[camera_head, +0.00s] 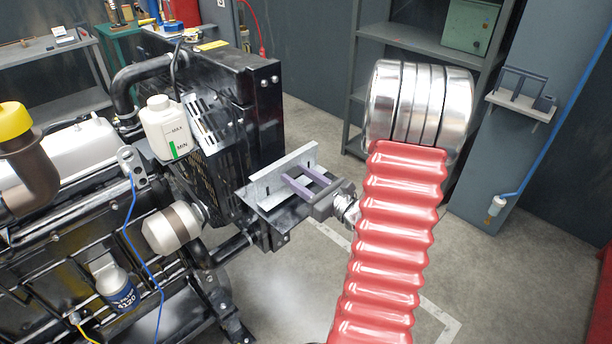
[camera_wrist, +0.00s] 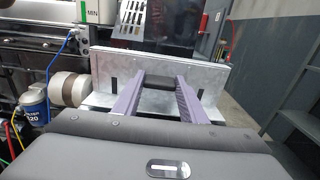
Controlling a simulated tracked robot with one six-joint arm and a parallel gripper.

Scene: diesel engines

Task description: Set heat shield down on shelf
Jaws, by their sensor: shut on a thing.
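The heat shield appears to be the pale grey metal plate (camera_head: 285,169), standing upright beside the black radiator unit. It fills the middle of the wrist view (camera_wrist: 155,66). My gripper (camera_head: 303,184) comes from the right, its purple fingers reaching to the plate's near face. In the wrist view the fingers (camera_wrist: 160,86) close on a dark piece between their tips, at the plate. The shelf seems to be the dark ledge (camera_head: 272,238) under the plate, on the engine side. The plate is at or just over it; I cannot tell whether they touch.
The engine with a white coolant bottle (camera_head: 166,128) and a silver-brown canister (camera_head: 174,228) lies left of the plate. My red ribbed arm sleeve covers much of the right. A grey rack (camera_head: 400,40) stands behind. Floor is open between rack and engine.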

